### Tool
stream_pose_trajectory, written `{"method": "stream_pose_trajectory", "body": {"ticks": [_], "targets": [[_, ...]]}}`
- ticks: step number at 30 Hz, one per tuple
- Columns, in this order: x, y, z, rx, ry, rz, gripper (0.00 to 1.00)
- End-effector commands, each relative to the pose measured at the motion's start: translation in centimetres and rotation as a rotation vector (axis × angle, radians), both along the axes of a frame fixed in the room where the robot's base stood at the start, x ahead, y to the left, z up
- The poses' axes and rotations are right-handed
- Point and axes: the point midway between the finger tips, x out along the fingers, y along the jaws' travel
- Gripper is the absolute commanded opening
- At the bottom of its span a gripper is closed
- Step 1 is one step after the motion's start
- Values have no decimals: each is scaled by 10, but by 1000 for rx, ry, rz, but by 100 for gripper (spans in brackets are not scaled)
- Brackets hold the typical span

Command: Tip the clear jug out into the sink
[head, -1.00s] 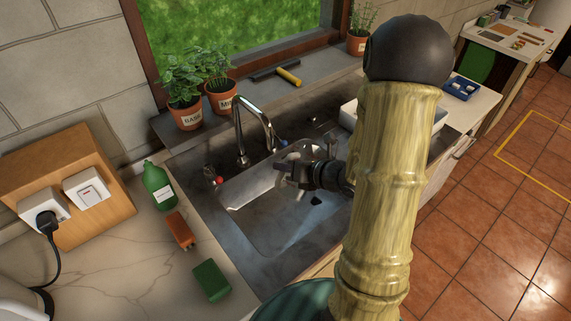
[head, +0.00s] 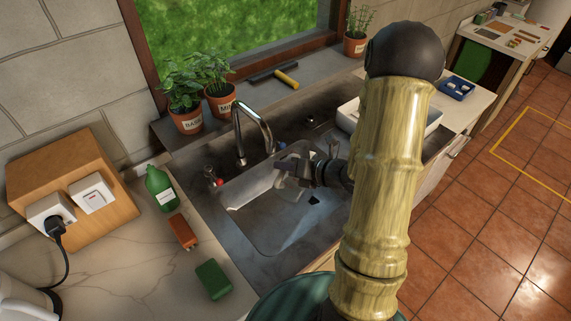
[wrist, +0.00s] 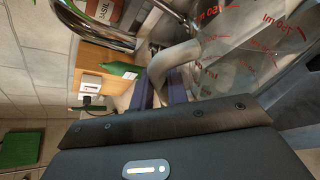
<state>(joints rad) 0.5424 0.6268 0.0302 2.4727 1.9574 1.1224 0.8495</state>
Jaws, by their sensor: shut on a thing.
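The clear jug (head: 281,181) is held over the sink basin (head: 270,235), small and partly hidden by my gripper (head: 290,166) in the head view. In the wrist view the jug (wrist: 245,50) fills the upper right, with red millilitre marks on its see-through wall. My gripper (wrist: 163,92) is shut on its grey handle (wrist: 168,66). The jug looks tilted in the head view, but I cannot tell how far. Whether liquid is left in it is not clear.
The tap (head: 240,130) arches over the sink close to the jug. A green bottle (head: 161,188), an orange block (head: 183,231) and a green sponge (head: 212,279) are on the counter to the left. Potted herbs (head: 186,105) stand on the sill behind.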

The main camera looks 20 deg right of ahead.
Motion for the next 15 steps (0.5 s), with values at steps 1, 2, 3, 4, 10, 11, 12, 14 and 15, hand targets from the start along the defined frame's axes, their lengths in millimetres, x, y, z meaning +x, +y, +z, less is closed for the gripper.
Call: {"method": "stream_pose_trajectory", "body": {"ticks": [1,2,3,4,10,11,12,14,15], "targets": [[1,-1,2,8,4,0,0],[1,-1,3,14,6,0,0],[1,-1,3,19,9,2,0],[1,-2,3,24,11,1,0],[2,-4,4,57,29,1,0],[3,-4,4,61,32,1,0],[3,-5,4,68,36,1,0],[3,-5,4,78,42,0,0],[4,-6,4,85,45,-1,0]]}}
